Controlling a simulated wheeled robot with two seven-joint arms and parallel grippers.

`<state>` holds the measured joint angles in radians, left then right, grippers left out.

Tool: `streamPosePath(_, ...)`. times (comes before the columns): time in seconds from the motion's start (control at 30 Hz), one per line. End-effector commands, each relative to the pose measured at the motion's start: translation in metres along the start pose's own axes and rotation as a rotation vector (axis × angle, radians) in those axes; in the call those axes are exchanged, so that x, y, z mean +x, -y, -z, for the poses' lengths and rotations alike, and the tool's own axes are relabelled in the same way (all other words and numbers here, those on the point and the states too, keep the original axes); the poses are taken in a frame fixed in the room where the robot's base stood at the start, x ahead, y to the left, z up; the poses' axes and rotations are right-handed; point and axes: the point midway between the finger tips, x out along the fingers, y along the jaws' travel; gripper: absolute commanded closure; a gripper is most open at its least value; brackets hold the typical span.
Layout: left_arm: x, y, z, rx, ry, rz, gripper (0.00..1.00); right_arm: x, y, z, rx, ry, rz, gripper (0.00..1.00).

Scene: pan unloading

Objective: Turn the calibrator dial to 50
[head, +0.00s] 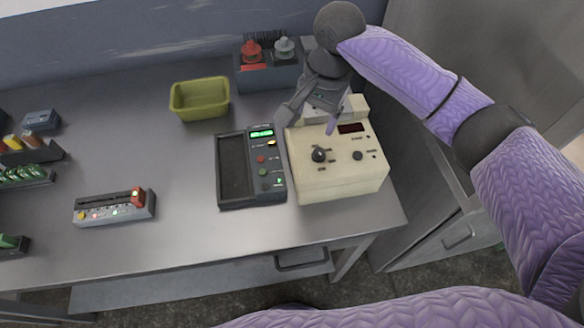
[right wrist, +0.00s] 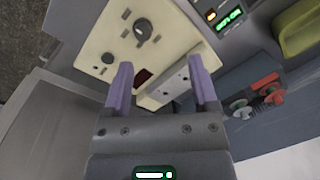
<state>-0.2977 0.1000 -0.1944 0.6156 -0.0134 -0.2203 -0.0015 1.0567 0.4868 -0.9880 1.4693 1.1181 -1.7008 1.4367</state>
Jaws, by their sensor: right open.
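The calibrator (head: 335,181) is a cream box at the right end of the bench, with a dark display (head: 351,128). Its large black dial (head: 319,155) is on the left of the top face, and a smaller black knob (head: 357,155) is to its right. My right gripper (head: 309,115) is open and empty above the back of the calibrator, apart from the dial. In the right wrist view the dial (right wrist: 143,30) lies beyond the purple fingers (right wrist: 160,90). The dial's scale is too small to read. My left gripper is not in view.
A dark meter (head: 251,170) with a lit green display stands just left of the calibrator. A yellow-green bin (head: 200,98) and a dark holder (head: 268,72) with red and grey items are behind. A grey device (head: 114,207) sits left. The front middle bench is clear.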

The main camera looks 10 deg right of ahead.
Motion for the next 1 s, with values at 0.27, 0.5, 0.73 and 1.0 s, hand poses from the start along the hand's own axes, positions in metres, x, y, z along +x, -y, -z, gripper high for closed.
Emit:
streamPosePath(0.27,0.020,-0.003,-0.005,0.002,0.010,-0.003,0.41,0.023,-0.018,0.007,0.112,-0.044,-0.115,0.24)
streamPosePath(0.5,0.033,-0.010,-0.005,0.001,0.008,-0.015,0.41,0.076,-0.023,0.009,0.110,-0.044,-0.112,0.24)
streamPosePath(0.73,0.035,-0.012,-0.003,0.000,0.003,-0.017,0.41,0.089,-0.024,0.010,0.108,-0.046,-0.108,0.24)
streamPosePath(1.0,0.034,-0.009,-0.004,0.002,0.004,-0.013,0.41,0.088,-0.024,0.010,0.107,-0.046,-0.108,0.48)
